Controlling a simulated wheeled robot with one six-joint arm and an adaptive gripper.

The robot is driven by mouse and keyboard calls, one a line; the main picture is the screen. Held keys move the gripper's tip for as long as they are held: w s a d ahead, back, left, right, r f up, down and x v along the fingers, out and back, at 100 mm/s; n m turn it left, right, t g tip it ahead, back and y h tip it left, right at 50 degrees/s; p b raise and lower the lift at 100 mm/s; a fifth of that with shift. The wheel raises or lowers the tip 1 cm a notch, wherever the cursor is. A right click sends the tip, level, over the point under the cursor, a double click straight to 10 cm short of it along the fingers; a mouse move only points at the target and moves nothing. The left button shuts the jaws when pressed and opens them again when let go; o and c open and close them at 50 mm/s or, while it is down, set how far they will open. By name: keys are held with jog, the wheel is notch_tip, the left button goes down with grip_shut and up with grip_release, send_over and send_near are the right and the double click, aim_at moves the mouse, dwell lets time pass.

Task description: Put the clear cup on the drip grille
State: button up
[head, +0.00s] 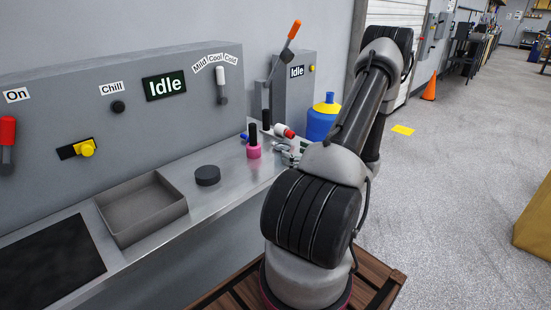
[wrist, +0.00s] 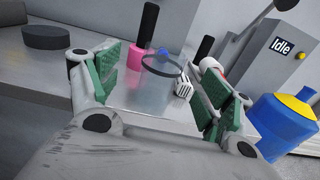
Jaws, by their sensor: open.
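In the wrist view, a dark ring (wrist: 162,66) shows between the fingertips; it looks like the rim of the clear cup, whose see-through wall is hard to make out. A small white slotted piece shows at its right side. My gripper (wrist: 160,84) is open, with green pads on both sides of the ring. In the head view my gripper (head: 290,153) is low over the far end of the metal counter, and the cup cannot be made out there. A flat black rectangular panel (head: 50,264) at the counter's near left may be the drip grille; its slots cannot be made out.
A pink bottle with black top (head: 253,151) stands left of my gripper. A blue jug with yellow lid (head: 322,120) is behind it. A black disc (head: 207,176) and an empty grey tray (head: 142,210) lie on the counter. The grey panel wall with levers rises behind.

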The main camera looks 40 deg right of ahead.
aim_at(277, 142)
jog(key=w, duration=0.7)
jog(key=shift+r, duration=0.3)
jog(key=c, duration=1.2)
